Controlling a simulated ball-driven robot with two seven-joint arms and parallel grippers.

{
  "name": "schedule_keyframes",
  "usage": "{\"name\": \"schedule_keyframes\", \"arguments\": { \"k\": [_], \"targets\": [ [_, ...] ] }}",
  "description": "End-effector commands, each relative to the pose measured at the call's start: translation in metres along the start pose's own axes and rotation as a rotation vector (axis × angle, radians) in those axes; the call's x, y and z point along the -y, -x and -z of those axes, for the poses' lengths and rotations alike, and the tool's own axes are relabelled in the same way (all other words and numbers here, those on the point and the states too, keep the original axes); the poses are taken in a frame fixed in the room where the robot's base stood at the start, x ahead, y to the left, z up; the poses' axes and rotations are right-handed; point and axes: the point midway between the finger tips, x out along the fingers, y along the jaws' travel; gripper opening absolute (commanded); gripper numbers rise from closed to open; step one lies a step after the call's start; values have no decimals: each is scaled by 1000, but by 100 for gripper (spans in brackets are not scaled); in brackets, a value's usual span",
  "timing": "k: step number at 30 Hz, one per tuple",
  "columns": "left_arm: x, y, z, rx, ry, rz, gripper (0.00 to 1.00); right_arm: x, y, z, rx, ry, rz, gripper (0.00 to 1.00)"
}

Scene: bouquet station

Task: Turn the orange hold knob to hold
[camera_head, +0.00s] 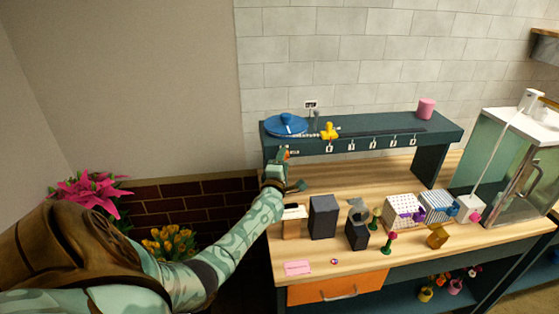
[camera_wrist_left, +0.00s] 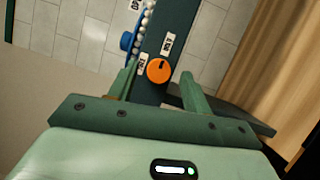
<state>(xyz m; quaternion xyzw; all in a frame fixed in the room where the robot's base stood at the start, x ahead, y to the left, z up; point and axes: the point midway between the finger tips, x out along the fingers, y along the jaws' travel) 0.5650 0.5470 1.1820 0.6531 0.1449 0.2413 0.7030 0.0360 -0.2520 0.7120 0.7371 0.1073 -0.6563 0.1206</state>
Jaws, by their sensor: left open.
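The orange hold knob (camera_wrist_left: 159,69) is on the dark front edge of the shelf, with a dark pointer mark near its upper side in the left wrist view. Two small white labels (camera_wrist_left: 168,43) sit beside it, their words too small to read surely. My left gripper (camera_wrist_left: 159,80) is open, with one finger on each side of the knob in that view; I cannot tell if they touch it. In the head view the left gripper (camera_head: 285,160) is at the left end of the shelf, where a bit of the knob (camera_head: 287,153) shows. My right gripper is not in view.
The dark raised shelf (camera_head: 390,136) carries a blue round lid (camera_head: 286,123), a yellow item (camera_head: 329,131) and a pink cup (camera_head: 426,108). Dark boxes (camera_head: 323,217), pots and patterned boxes (camera_head: 404,208) crowd the wooden bench below. A glass case (camera_head: 510,150) stands right.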

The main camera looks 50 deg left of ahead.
Motion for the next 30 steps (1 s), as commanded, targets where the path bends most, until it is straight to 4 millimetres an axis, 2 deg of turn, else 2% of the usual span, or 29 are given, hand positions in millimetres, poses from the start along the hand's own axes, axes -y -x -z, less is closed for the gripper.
{"name": "schedule_keyframes", "arguments": {
  "k": [5, 8, 12, 18, 24, 30],
  "targets": [
    [-1, 32, -1, 0, 3, 4, 49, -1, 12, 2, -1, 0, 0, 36],
    [-1, 60, 0, 0, 2, 4, 49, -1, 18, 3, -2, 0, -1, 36],
    [0, 99, 0, 0, 1, 4, 49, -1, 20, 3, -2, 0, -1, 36],
    [1, 141, 0, 0, -2, 3, 49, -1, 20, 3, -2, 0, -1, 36],
    [1, 158, 0, 0, -1, 2, 49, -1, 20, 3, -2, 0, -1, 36],
    [0, 159, 0, 0, -1, 2, 49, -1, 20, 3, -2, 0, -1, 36]
  ]
}}
